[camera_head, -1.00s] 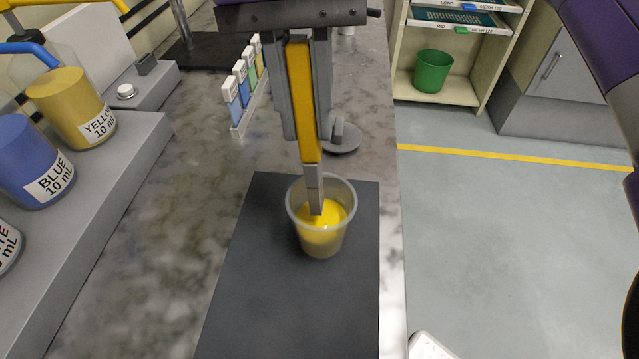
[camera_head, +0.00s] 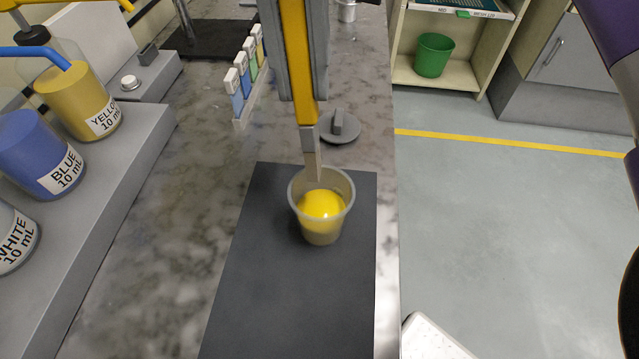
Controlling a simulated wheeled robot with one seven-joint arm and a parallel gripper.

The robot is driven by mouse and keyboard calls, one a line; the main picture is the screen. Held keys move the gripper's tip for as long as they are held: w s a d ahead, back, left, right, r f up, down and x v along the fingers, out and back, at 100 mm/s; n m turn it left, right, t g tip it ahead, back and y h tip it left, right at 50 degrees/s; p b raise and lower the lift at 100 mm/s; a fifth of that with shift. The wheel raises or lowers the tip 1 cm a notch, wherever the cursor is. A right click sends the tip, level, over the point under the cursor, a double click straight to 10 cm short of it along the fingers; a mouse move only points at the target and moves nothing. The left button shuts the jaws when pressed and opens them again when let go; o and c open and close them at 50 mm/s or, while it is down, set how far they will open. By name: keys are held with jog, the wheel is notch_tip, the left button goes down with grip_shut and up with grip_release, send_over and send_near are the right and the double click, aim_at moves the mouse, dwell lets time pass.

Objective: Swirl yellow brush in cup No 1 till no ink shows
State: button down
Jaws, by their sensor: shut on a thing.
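My gripper (camera_head: 302,85) is shut on the yellow brush (camera_head: 296,50), which points down with its yellow handle between the fingers. The brush's grey metal ferrule and pale tip (camera_head: 313,155) hang over the cup (camera_head: 338,224), with the lower end just inside the rim. The cup is clear, upright on the dark mat (camera_head: 290,310), and holds bright yellow contents. No number shows on the cup. I cannot tell whether the tip touches the yellow.
A round grey lid with a knob (camera_head: 340,127) lies behind the cup. A rack of small labelled pieces (camera_head: 243,85) stands to its left. YELLOW (camera_head: 85,105), BLUE (camera_head: 45,160) and WHITE (camera_head: 12,240) bottles stand on a grey ledge at left. The counter's right edge is close.

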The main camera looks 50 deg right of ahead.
aim_at(300, 27)
jog(key=shift+r+p, duration=1.35)
jog(key=shift+r, duration=0.7)
jog(key=c, duration=1.8)
grip_release()
grip_shut()
